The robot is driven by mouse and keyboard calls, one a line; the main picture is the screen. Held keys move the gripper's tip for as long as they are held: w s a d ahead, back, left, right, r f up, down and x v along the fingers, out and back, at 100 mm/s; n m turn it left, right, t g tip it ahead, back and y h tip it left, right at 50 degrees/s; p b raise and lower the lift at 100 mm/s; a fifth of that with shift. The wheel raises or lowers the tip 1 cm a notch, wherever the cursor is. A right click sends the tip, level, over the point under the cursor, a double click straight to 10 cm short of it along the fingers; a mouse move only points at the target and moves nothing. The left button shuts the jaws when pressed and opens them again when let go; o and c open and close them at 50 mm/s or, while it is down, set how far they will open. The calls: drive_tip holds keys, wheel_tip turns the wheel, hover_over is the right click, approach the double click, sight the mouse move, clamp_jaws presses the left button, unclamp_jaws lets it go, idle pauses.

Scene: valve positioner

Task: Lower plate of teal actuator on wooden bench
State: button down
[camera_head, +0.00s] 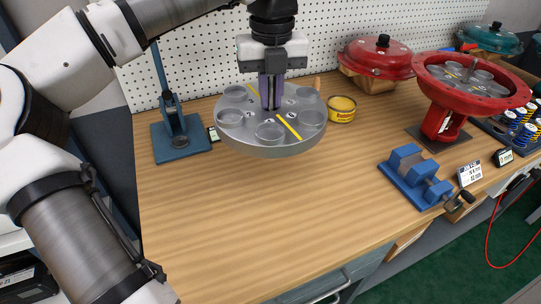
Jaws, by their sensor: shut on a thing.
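A round grey metal plate (233,131) with several round recesses and yellow stripe marks is at the back middle of the wooden bench (240,210). My gripper (270,104) comes down from above and is shut at the plate's centre; the part between the fingers is mostly hidden. The plate looks roughly level. I cannot tell whether its underside touches the bench or hangs just above it. The teal actuator parts (491,39) are at the far back right, partly cut off by the picture edge.
A blue press (181,140) stands left of the plate, a yellow tin (341,108) close to its right. A red cover (378,57), red open actuator (447,112), blue vise (414,178) and springs tray (510,128) are right. The front middle bench is clear.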

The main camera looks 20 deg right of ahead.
drive_tip(key=shift+m, duration=0.6)
drive_tip(key=shift+s+a+f+b, duration=0.25)
drive_tip(key=shift+s+f+b, duration=0.75)
drive_tip(key=shift+f, duration=1.5)
drive_tip(key=shift+s+a+f+b, duration=0.3)
drive_tip(key=shift+s+f+b, duration=0.7)
drive_tip(key=shift+f, duration=1.45)
drive_tip(key=shift+s+a+f+b, duration=0.25)
drive_tip(key=shift+s+f+b, duration=0.75)
drive_tip(key=shift+f, duration=1.5)
drive_tip(key=shift+w+r, duration=0.15)
drive_tip(key=shift+w, duration=0.15)
drive_tip(key=shift+b, duration=0.35)
drive_tip(key=shift+f+b, duration=1.5)
drive_tip(key=shift+f, duration=0.2)
drive_tip(key=c, duration=1.4)
unclamp_jaws()
drive_tip(key=shift+r, duration=0.1)
